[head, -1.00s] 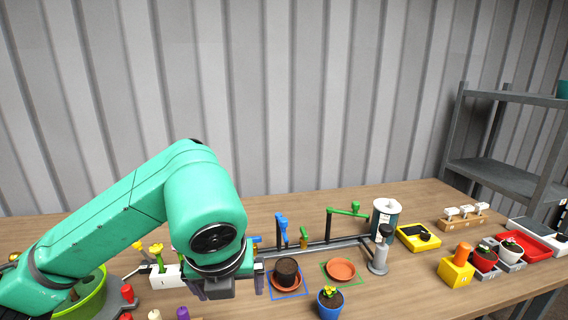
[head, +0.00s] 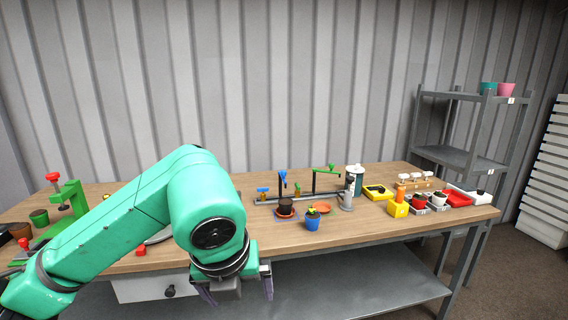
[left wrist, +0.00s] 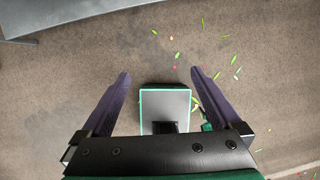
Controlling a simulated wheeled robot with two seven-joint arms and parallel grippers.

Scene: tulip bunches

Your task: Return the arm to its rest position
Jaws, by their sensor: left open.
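My left arm comes in from the left in the head view, green and bent at the elbow. My left gripper (head: 240,290) hangs in front of the table's front edge. In the left wrist view its two dark fingers (left wrist: 161,95) are spread apart with nothing between them but the floor (left wrist: 110,55) and a box-like part below. My right gripper is not in view.
The wooden table (head: 350,228) stands behind the arm, with a blue pot (head: 313,223), a dark pot (head: 285,207) and a yellow tray (head: 375,192) on it. A grey shelf (head: 450,157) stands at the right. Green and red scraps (left wrist: 236,72) lie on the floor.

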